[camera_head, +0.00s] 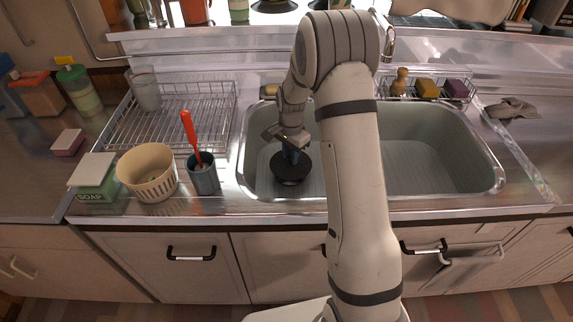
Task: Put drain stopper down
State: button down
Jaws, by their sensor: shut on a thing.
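The drain stopper (291,168) is a round, dark disc with a short upright stem. It is in the left part of the grey sink basin (440,165). My gripper (290,146) is above it, pointing down, and is shut on the stopper's upper part. The stopper looks about level. I cannot tell whether its underside touches the basin floor. No drain opening shows; my arm hides the middle of the basin.
A wire dish rack (190,122) with a glass (146,92) stands left of the sink. A sponge rack (428,88) is at the back right.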

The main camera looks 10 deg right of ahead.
aim_at(290, 164)
jog(key=shift+f, duration=1.8)
jog(key=shift+f+b, duration=0.4)
jog(key=shift+b, duration=0.05)
jog(key=c, duration=1.2)
grip_release()
jog(key=shift+c, duration=0.2)
jog(key=shift+r, duration=0.15)
